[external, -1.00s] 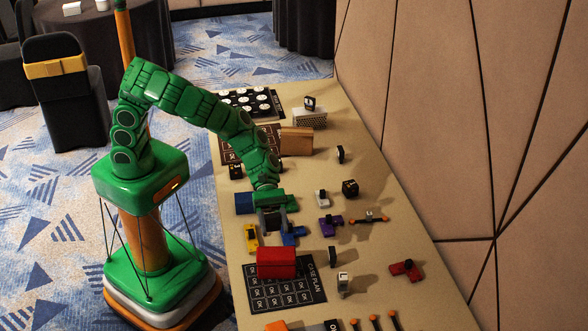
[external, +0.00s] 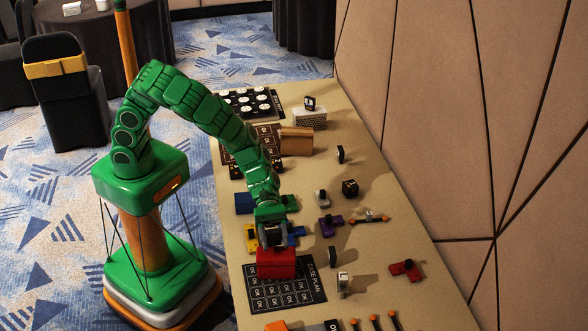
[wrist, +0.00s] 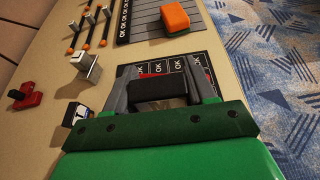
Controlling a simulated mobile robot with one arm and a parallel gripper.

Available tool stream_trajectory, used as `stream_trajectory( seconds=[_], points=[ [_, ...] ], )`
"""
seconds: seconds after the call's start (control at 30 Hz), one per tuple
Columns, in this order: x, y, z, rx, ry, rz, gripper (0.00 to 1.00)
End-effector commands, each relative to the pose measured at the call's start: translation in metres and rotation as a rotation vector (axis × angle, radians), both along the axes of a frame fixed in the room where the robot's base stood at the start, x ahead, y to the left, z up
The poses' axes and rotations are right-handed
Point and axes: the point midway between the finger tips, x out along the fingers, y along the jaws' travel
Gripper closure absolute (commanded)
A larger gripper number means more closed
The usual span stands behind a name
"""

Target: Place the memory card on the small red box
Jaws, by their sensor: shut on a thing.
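The small red box (external: 276,264) stands on the dark printed mat near the left edge of the table. My gripper (external: 272,238) is just beyond and above the box in the external view, overlapping its far edge. In the wrist view my gripper (wrist: 162,88) is shut on a flat black piece (wrist: 158,92), which looks like the memory card. Slivers of red show behind it, and most of the box is hidden there. I cannot tell whether the card touches the box.
The dark mat (external: 302,288) lies under the box. A grey-white upright piece (external: 344,283), a red piece (external: 407,268) and a black disc-like piece (external: 332,255) stand to the right. Blue and yellow (external: 251,236) pieces lie near my gripper. An orange block (wrist: 175,17) sits farther along.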

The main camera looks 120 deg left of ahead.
Motion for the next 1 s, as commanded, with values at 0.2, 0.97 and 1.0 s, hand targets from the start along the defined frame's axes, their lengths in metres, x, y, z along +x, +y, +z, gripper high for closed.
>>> stream_trajectory(
  seconds=[0.2, 0.97, 1.0],
  points=[
    [0.0, 0.0, -0.0003, 0.001, 0.0, 0.0, 0.74],
    [-0.0054, 0.0059, 0.0032, 0.003, 0.001, 0.001, 0.2],
    [-0.0081, 0.0087, 0.005, 0.003, 0.001, 0.001, 0.2]
  ],
)
